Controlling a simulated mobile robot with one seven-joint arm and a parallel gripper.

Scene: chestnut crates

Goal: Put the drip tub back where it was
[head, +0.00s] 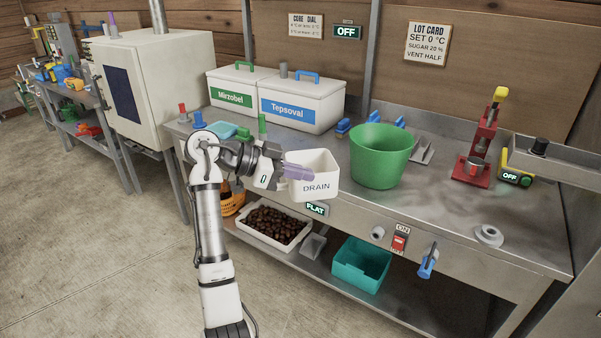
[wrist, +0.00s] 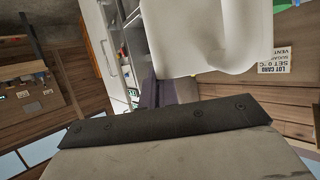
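The drip tub appears to be the white tub marked DRAIN (head: 322,187), upright at the front edge of the steel bench. My gripper (head: 300,173) has purple fingers and reaches it from the left, with the fingers at the tub's near left side. In the wrist view the white tub (wrist: 205,35) fills the top middle, right at the purple fingers (wrist: 165,90). The fingers look shut on the tub's wall, their tips partly hidden by it. I cannot tell whether the tub's base touches the bench.
A green bucket (head: 380,158) stands close right of the tub. Two lidded white boxes, Mirzobel (head: 236,98) and Tepsoval (head: 288,109), stand behind. On the lower shelf are a white tray of chestnuts (head: 290,244) and a teal bin (head: 345,275). The bench's right front is mostly clear.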

